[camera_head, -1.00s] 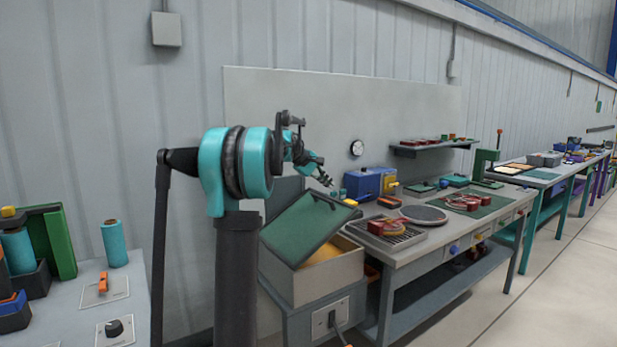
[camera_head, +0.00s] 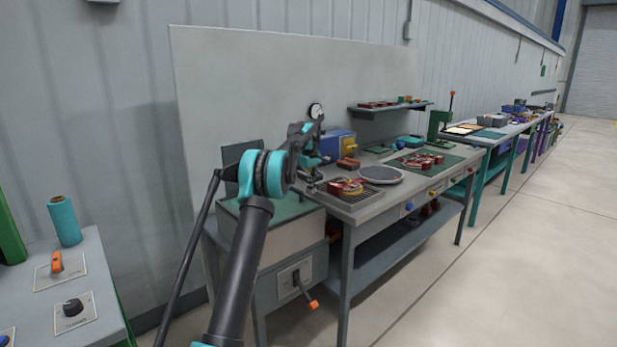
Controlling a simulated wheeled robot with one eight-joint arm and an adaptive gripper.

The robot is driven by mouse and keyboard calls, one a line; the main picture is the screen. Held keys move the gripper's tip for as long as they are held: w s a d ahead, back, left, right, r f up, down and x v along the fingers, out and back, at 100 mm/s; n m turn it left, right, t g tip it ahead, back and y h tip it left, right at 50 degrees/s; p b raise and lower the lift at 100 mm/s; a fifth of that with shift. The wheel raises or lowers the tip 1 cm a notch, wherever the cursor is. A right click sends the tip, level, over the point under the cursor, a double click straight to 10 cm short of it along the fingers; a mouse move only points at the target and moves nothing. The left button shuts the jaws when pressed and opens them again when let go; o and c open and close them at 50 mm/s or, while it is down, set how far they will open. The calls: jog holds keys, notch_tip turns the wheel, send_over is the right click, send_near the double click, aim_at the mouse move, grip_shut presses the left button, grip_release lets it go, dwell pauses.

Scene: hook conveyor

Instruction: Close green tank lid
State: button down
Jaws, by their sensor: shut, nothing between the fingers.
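The tank (camera_head: 280,240) is a light grey box on a grey stand, left of the long workbench. Its green lid (camera_head: 292,208) lies low and about flat across the tank's top; my arm covers its middle, so I cannot tell whether it sits fully flush. No yellow contents show. My gripper (camera_head: 311,183) is beyond my arm's elbow, near the lid's right end and the bench's near corner. It is small and partly hidden by my arm links. It looks shut, with nothing seen in it. I cannot tell whether it touches the lid.
The workbench holds a grate with red parts (camera_head: 348,187), a round grey disc (camera_head: 380,175) and a blue box (camera_head: 335,146). An orange-tipped lever (camera_head: 313,304) sticks out from the stand. A control table (camera_head: 75,282) stands at left. The floor at right is clear.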

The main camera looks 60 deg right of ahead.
jog(key=shift+s+d+f, duration=0.1)
jog(key=shift+d+f, duration=0.05)
jog(key=shift+f, duration=1)
jog(key=shift+s+d+f, duration=0.1)
jog(key=shift+f, duration=1)
jog(key=shift+f, duration=0.1)
